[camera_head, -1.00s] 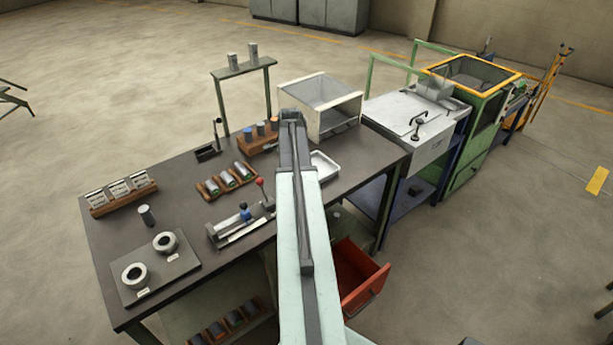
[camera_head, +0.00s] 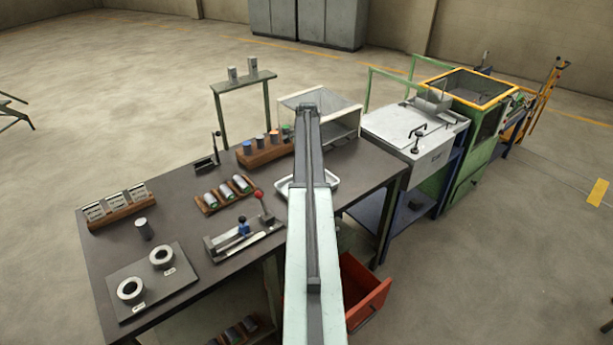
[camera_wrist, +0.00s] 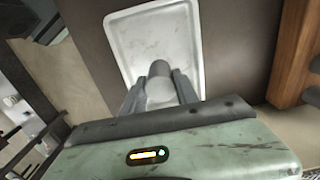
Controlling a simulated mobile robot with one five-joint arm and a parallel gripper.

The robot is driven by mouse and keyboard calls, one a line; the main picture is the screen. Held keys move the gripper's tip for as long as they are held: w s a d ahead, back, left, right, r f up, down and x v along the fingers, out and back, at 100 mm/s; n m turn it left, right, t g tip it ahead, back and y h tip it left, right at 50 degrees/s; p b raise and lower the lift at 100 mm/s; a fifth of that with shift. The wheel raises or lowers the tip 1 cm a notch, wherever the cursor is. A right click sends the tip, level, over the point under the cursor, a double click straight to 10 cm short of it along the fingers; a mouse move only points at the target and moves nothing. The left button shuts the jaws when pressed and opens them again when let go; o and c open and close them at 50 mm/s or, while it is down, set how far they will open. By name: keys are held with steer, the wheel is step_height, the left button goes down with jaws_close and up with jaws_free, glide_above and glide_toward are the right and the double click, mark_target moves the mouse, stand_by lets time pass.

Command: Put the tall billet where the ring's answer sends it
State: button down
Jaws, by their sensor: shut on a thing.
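In the wrist view my gripper (camera_wrist: 158,92) is shut on a grey cylindrical billet (camera_wrist: 160,71). The billet is over the white tray (camera_wrist: 118,32); I cannot tell whether it touches it. I cannot tell from its visible end how tall it is. In the head view my arm hides the jaws and the billet, and the tray (camera_head: 333,182) shows on both sides of the arm. Two grey rings, a front one (camera_head: 121,292) and a rear one (camera_head: 153,257), sit on a labelled plate (camera_head: 185,281). Another grey billet (camera_head: 143,229) stands upright behind them.
A wooden rack (camera_head: 262,160) with several colour-topped billets stands beside my arm. Several billets lie in a wooden cradle (camera_head: 209,209). A lever fixture (camera_head: 243,240), a card rack (camera_head: 120,213) and a clear-sided box (camera_head: 345,118) share the bench. A red drawer (camera_head: 371,302) stands open below.

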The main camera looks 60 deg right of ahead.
steer(key=shift+d, duration=0.3)
step_height(320, 180, down, 4)
steer(key=b, duration=0.4)
steer(key=shift+d, duration=0.1)
steer(key=shift+r, duration=0.25)
steer(key=shift+f, duration=0.1)
steer(key=c, duration=0.9)
jaws_free()
step_height(320, 180, up, 12)
steer(key=p, duration=1.2)
steer(key=shift+r+p, duration=0.25)
steer(key=shift+p, duration=0.1)
steer(key=shift+f, duration=0.1)
